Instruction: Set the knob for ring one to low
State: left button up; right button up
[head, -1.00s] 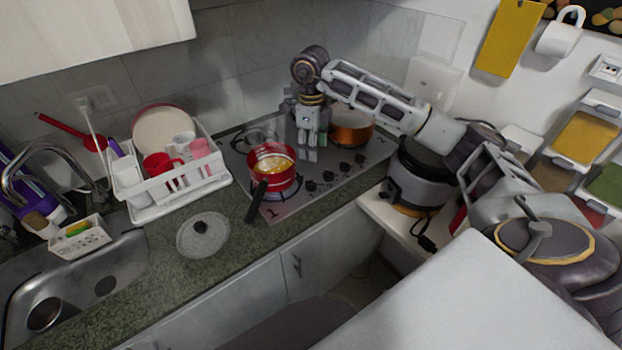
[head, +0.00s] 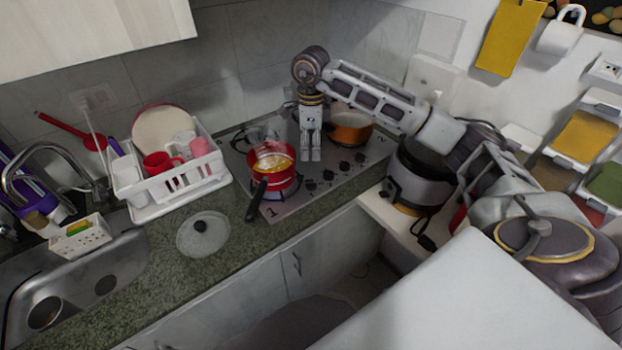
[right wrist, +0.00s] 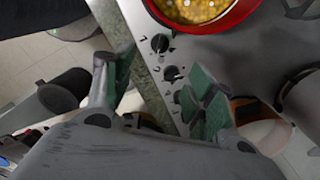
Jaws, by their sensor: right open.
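The cooktop (head: 290,200) has a row of black knobs along its front right part. The knob nearest the red pot (head: 311,186) is the leftmost; which ring it serves is too small to read. Several knobs also show in the right wrist view, the one nearest the pot (right wrist: 160,43) and another (right wrist: 171,73) among them. My right gripper (head: 310,158) hangs fingers down over the cooktop, behind the knobs in the picture. In the right wrist view its green-padded fingers (right wrist: 162,62) are apart, with nothing between them. My left gripper is not in view.
A red pot (head: 271,180) of yellow food stands left of the gripper, its handle toward the front edge. An orange pot (head: 350,133) stands behind right. A glass lid (head: 203,234) lies on the counter. A cooker (head: 418,180) stands right of the cooktop.

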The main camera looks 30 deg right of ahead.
aim_at(311, 180)
jog(key=shift+f+p, duration=0.95)
jog(key=shift+f, duration=5.8)
jog(key=c, duration=1.1)
jog(key=shift+m, duration=0.4)
jog(key=shift+m+b, duration=0.95)
jog(key=shift+m, duration=0.85)
jog(key=o, duration=1.1)
